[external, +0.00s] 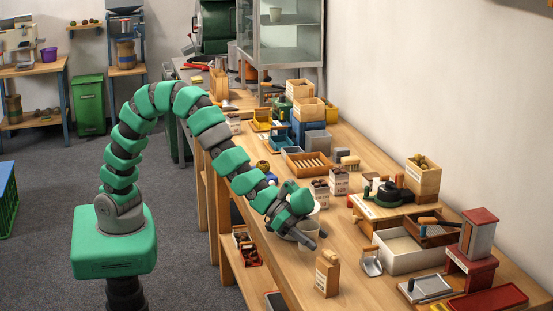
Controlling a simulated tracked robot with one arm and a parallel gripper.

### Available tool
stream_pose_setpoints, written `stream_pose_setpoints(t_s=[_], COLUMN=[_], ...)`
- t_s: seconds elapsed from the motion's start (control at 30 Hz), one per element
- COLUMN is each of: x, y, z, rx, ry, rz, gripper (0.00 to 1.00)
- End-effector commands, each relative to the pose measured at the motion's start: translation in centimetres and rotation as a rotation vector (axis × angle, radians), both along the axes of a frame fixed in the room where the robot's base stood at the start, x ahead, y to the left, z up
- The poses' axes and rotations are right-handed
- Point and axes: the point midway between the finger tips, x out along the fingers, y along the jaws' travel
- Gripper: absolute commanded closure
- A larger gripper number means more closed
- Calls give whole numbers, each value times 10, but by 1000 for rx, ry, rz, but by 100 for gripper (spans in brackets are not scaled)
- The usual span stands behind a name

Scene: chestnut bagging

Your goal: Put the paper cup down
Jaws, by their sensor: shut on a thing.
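The pale paper cup (309,229) is at the end of my green segmented arm, over the front part of the long wooden bench. My gripper (305,239) is shut on the cup, its dark fingers across it and hiding part of it. The cup looks roughly upright. I cannot tell whether its base touches the bench top or hangs just above it.
A brown paper bag (327,273) stands close in front of the cup. Small labelled bags (339,181) stand behind it. Bare bench top (283,270) shows left of the brown bag.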

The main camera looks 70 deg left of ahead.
Motion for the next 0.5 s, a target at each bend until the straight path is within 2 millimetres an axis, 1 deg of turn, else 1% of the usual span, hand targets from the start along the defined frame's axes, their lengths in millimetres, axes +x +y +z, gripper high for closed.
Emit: stream_pose_setpoints(t_s=[0.1, 0.23, 0.3, 0.5], x=[0, 0, 0, 0], y=[0, 0, 0, 0], z=[-17, -33, -36, -35], rx=[2, -1, -1, -1], ry=[4, 1, 1, -1], rz=[0, 0, 0, 0], gripper=[67, 67, 67, 67])
